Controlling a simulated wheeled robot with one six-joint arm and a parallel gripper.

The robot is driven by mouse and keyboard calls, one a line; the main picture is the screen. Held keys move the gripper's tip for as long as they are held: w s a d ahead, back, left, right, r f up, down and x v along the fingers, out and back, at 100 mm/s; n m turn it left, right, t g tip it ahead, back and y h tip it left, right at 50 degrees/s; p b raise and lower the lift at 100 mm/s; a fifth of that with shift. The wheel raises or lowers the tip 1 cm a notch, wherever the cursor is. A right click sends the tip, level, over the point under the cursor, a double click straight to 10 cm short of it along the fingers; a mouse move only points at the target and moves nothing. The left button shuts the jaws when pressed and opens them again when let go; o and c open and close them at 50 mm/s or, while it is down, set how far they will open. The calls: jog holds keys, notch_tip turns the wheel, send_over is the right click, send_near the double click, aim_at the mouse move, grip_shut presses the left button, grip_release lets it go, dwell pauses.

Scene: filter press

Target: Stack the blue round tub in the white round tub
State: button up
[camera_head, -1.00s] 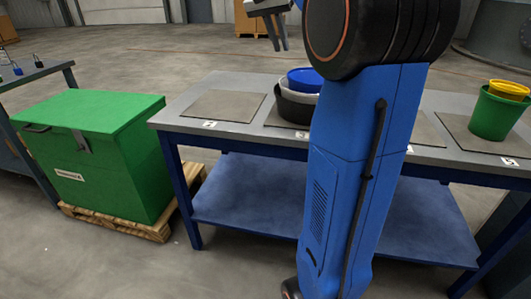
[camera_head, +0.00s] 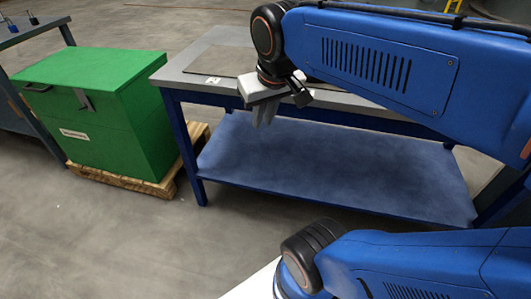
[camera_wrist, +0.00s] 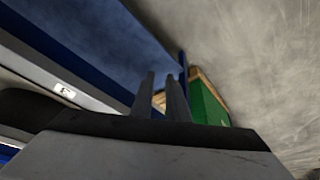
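The blue round tub and the white round tub are not visible in either view now; my arm covers most of the tabletop in the head view. My gripper (camera_head: 264,117) hangs in front of the table's front edge, left of the middle, fingers pointing down. In the wrist view my gripper (camera_wrist: 160,90) shows its two fingers a little apart, with nothing held between them.
The grey-topped table (camera_head: 208,52) has a blue lower shelf (camera_head: 330,170). A mat (camera_head: 220,62) lies on its left end behind a number label. A green chest (camera_head: 95,110) stands on a wooden pallet (camera_head: 190,150) to the left. The floor in front is open.

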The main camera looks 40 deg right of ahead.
jog(key=s+a+f+n+y, duration=0.1)
jog(key=s+a+f, duration=0.2)
jog(key=s+f, duration=0.2)
jog(key=shift+s+f+n, duration=0.15)
jog(key=shift+f+n, duration=0.15)
jog(key=shift+f, duration=0.65)
